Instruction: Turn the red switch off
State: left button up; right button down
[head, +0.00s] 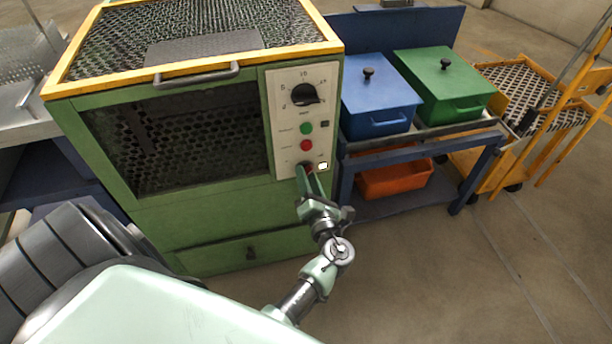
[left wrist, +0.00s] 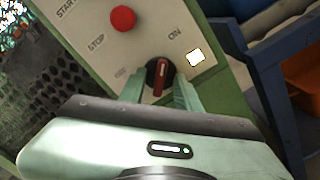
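The red switch (left wrist: 158,78) is a red rotary handle on a black round base, low on the white control panel (head: 285,90) of the green furnace. In the left wrist view its white mark points up, toward the ON label rather than OFF. A small indicator beside it (left wrist: 196,57) glows bright. My left gripper (left wrist: 160,88) has its two fingers on either side of the handle, with visible gaps between. In the head view the left gripper (head: 304,174) covers most of the switch. My right gripper is not in view.
Above the switch are a red button (head: 306,146), a green button (head: 306,128) and a black dial (head: 305,94). A blue box (head: 375,100) and a green box (head: 443,82) stand on a bench at right. The floor at lower right is clear.

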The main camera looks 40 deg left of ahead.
pick_arm(q)
grip_shut()
jog(key=shift+n, duration=0.3)
jog(key=shift+n+b, duration=2.45)
jog(key=shift+n, duration=6.05)
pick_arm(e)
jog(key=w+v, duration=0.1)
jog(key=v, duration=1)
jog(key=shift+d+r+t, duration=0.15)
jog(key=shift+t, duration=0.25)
pick_arm(q)
jog(key=shift+n, duration=0.3)
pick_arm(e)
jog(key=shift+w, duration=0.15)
